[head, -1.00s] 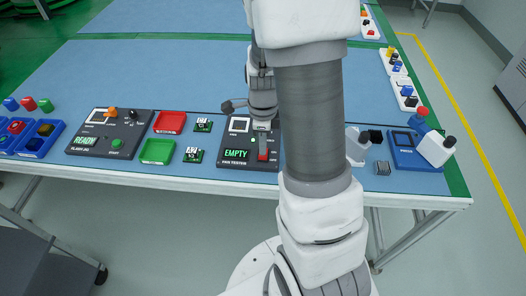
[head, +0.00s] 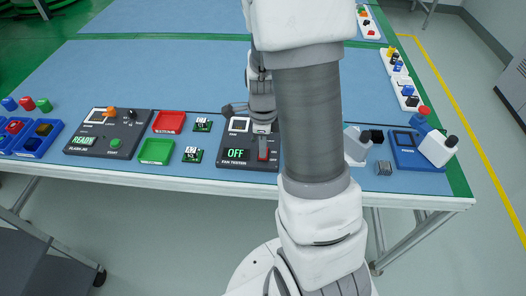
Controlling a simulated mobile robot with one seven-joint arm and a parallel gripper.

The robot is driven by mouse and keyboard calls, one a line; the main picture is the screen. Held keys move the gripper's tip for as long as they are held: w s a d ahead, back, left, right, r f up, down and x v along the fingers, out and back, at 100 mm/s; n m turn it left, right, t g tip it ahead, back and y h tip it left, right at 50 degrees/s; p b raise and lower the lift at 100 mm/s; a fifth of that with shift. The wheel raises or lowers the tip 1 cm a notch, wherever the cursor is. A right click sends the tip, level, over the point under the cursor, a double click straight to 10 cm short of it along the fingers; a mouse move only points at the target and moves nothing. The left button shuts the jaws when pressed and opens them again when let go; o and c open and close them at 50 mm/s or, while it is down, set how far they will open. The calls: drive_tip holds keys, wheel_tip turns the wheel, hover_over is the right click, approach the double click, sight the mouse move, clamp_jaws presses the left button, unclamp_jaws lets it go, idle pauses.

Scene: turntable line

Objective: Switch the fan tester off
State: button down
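The fan tester (head: 236,162) is a dark grey box near the table's front edge, left of my arm. Its small display (head: 236,154) reads OFF in green. Its red switch (head: 263,155) is on its right side, partly covered by my gripper. My gripper (head: 263,133) is over the switch, its tip at or just above it; I cannot tell if they touch. The fingers are too small and hidden to show whether they are open or shut.
Left of the tester are a red tray (head: 169,122), a green tray (head: 156,151) and two small green boards (head: 193,155). The flash jig (head: 88,144) reads READY. A blue press (head: 405,150) stands right of my arm.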

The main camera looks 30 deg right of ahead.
wheel_tip(320, 180, up, 7)
drive_tip(key=p, duration=0.6)
drive_tip(key=shift+p, duration=0.35)
idle(0.4)
drive_tip(key=s+a+r+n+t+p, duration=0.1)
drive_tip(key=s+a+r+n+t, duration=0.1)
drive_tip(key=r+n, duration=0.6)
drive_tip(key=s+a+r+n+t+p, duration=0.1)
drive_tip(key=s+a+r+n, duration=0.4)
drive_tip(key=r+n, duration=0.3)
drive_tip(key=s+a+r+n+t+p, duration=0.1)
drive_tip(key=s+a+r+n+t, duration=0.1)
drive_tip(key=s+r+n, duration=0.3)
wheel_tip(320, 180, up, 6)
drive_tip(key=a+n, duration=0.1)
drive_tip(key=n, duration=0.2)
drive_tip(key=shift+s+a+n+t, duration=0.2)
drive_tip(key=shift+a+n+t, duration=0.1)
drive_tip(key=shift+n, duration=0.1)
drive_tip(key=shift+d, duration=0.1)
